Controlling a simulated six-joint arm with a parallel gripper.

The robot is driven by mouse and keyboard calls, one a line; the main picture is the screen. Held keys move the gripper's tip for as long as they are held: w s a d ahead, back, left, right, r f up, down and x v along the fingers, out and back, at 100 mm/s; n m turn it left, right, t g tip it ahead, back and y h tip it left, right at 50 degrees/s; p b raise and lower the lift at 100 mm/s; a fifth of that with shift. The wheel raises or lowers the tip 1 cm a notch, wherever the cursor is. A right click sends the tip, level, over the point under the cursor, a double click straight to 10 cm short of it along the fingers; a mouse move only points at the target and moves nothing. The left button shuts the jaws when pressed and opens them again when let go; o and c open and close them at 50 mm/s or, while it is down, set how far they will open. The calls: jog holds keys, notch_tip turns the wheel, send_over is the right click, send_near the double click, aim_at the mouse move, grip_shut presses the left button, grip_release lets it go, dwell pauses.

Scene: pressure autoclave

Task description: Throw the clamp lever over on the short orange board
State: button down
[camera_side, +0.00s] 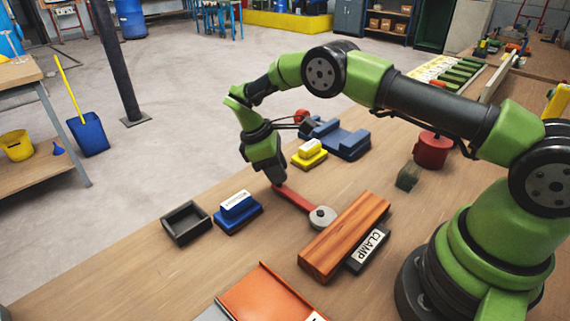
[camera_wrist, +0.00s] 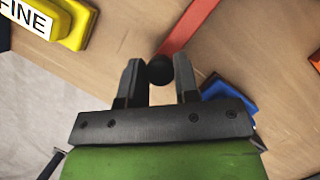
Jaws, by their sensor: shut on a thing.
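The clamp lever is a red bar (camera_side: 298,199) with a round grey hub (camera_side: 322,217) at its inner end, lying low over the table. The hub is beside an orange-brown wooden board (camera_side: 345,233) with a black plate reading CLAMP (camera_side: 369,248). My gripper (camera_side: 277,184) points down at the lever's outer end. In the wrist view, my gripper (camera_wrist: 160,75) is shut on the lever's black ball knob (camera_wrist: 160,70), with a finger on each side. The red bar (camera_wrist: 187,27) runs away up the picture. In the side view the gripper hides the knob.
A blue block (camera_side: 238,212) and a dark open tray (camera_side: 186,222) are left of the lever. A yellow block (camera_side: 309,154) and a larger blue fixture (camera_side: 338,138) are behind. A red pot (camera_side: 433,150) is right. An orange panel (camera_side: 267,296) lies in front.

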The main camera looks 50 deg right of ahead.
jog(key=shift+a+n, duration=0.5)
jog(key=shift+a, duration=0.1)
jog(key=c, duration=0.9)
grip_release()
jog(key=shift+o, duration=0.2)
jog(key=v, duration=0.7)
jog(key=shift+r, duration=0.3)
